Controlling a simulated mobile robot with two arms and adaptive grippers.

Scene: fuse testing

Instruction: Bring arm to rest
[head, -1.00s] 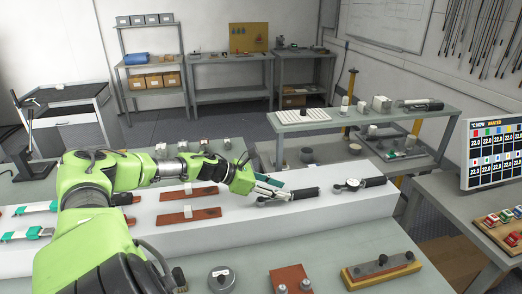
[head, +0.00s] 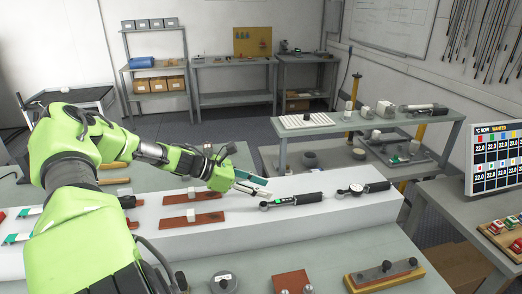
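My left arm comes in from the left, over the white raised block (head: 240,238). My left gripper (head: 268,188) is just left of a black-handled tool with a small green display (head: 292,200) lying on the block. Its two slim fingers show a gap between them, with nothing seen held. The fingertips look close to the tool's head, but I cannot tell if they touch it. A second black-handled tool with a round dial (head: 358,188) lies further right. My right gripper is not in view.
Two reddish strips (head: 192,221) lie on the block below my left forearm. Fixtures, including a yellow-based one (head: 385,272), stand along the front bench. A temperature display (head: 497,158) is at the right.

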